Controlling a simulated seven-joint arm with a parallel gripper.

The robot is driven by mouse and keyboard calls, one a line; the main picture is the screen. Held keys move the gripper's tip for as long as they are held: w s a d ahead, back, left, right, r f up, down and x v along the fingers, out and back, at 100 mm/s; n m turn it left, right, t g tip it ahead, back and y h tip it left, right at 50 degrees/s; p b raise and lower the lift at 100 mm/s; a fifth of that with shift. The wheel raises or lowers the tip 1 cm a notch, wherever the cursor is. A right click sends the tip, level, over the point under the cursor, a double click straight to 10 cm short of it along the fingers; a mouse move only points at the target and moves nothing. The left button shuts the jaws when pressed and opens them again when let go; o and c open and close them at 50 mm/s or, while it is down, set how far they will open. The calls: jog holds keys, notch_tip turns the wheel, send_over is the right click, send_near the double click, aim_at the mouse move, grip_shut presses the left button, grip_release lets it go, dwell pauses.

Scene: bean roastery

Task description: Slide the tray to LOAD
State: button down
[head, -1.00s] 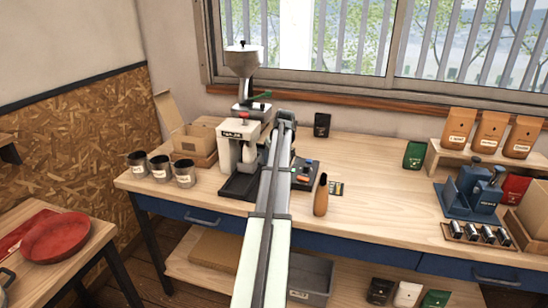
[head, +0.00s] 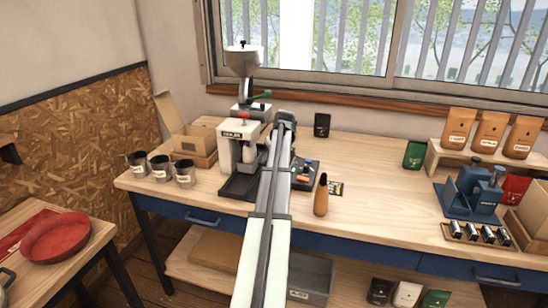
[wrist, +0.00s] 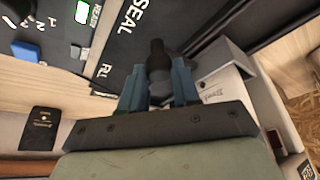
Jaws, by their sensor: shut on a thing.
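In the wrist view my gripper (wrist: 158,88) has its blue fingers shut on a dark upright knob (wrist: 157,55). No LOAD mark is legible. In the head view my arm covers the gripper and knob. The dark base (head: 238,187) of a cream machine (head: 237,145) shows left of the arm, and a dark panel with coloured buttons (head: 303,175) shows right of it.
Several dark labelled cups (head: 160,168) stand left of the machine. A grinder with a funnel (head: 242,60) is behind it. A blue press (head: 470,192) stands far right. The bench (head: 385,205) between is clear.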

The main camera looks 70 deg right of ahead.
jog(key=shift+a, duration=0.1)
jog(key=a, duration=1.3)
jog(key=shift+a, duration=0.1)
jog(key=c, duration=1.1)
grip_release()
jog(key=shift+a, duration=0.1)
jog(key=shift+o, duration=1.4)
jog(key=v, duration=1.3)
jog(key=shift+r, duration=0.4)
jog(key=shift+f, duration=0.1)
